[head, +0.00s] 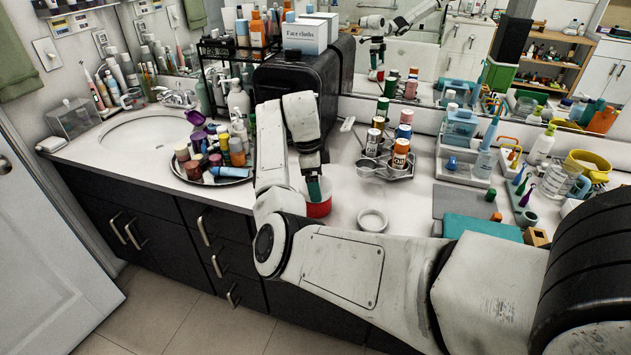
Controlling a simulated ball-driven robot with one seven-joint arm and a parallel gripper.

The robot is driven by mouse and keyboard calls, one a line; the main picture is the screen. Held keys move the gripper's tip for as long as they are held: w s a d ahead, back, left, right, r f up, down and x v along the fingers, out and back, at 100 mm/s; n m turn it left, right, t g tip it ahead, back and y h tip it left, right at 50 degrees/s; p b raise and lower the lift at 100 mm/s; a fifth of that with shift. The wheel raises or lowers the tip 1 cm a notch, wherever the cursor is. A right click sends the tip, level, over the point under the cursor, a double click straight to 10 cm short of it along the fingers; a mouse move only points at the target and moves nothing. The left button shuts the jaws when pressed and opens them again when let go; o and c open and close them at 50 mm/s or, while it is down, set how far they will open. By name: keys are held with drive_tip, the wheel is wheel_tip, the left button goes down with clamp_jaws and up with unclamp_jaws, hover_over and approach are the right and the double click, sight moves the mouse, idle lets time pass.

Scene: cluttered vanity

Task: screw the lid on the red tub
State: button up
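The red tub (320,207) stands on the white counter near its front edge, partly hidden behind my arm. My gripper (313,190) points down over the tub, with a dark green piece at its lower end reaching the tub's mouth. I cannot tell whether this piece is a fingertip or something held, nor whether the fingers are open or shut. A round white ring-shaped piece (372,220), which looks like the lid, lies flat on the counter just right of the tub, apart from it and from my gripper.
A round tray (240,181) crowded with bottles and jars stands left of my arm. A black cabinet (285,82) stands behind it. A wire rack (399,172) of small cans is behind the white piece. A grey mat (462,203) and teal case (482,229) lie to the right.

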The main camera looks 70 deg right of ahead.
drive_tip(key=shift+m+b, duration=0.45)
drive_tip(key=shift+m, duration=0.65)
drive_tip(key=shift+r+m+y, duration=0.1)
drive_tip(key=shift+m+y, duration=0.2)
drive_tip(key=shift+m, duration=0.7)
drive_tip(key=m+b, duration=0.1)
drive_tip(key=m, duration=0.2)
drive_tip(key=shift+m+y+b, duration=0.3)
drive_tip(key=shift+m+b, duration=0.05)
drive_tip(key=shift+m, duration=0.45)
drive_tip(key=m+b, duration=0.1)
drive_tip(key=m, duration=0.2)
drive_tip(key=shift+y, duration=0.3)
drive_tip(key=shift+m, duration=0.8)
